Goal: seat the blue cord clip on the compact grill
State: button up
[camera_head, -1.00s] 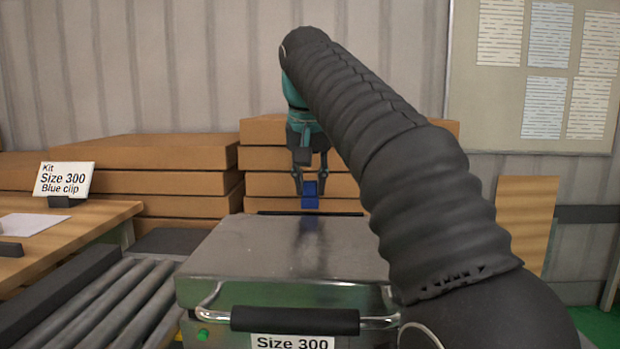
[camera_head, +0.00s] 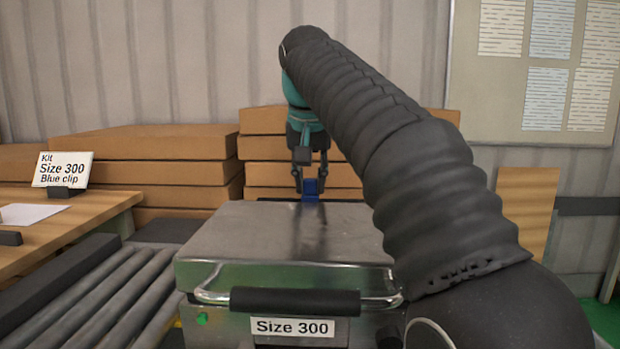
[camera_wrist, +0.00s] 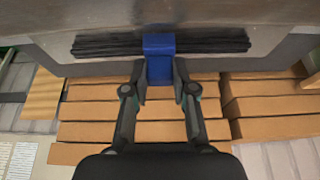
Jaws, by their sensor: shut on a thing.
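The compact grill (camera_head: 270,235) stands in front of me, its lid shut, with a black front handle and a "Size 300" label. My gripper (camera_head: 309,186) is behind its rear edge, pointing down. It is shut on the blue cord clip (camera_head: 311,187), whose lower end meets the grill's rear edge in the head view. In the wrist view, the clip (camera_wrist: 158,68) sits between the fingertips (camera_wrist: 160,88) and its far end overlaps the middle of a black cord bundle (camera_wrist: 100,46) along the grill's back. I cannot tell whether the clip is pressed home.
A roller conveyor (camera_head: 95,300) runs at the left. A wooden table (camera_head: 100,212) there holds a card (camera_head: 63,169) reading "Kit Size 300 Blue clip". Stacked brown boxes (camera_head: 150,170) stand behind the grill. My arm covers the right side of the head view.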

jog(key=o, duration=0.9)
jog(key=v, duration=0.7)
jog(key=shift+r, duration=0.15)
jog(key=shift+s, duration=0.2)
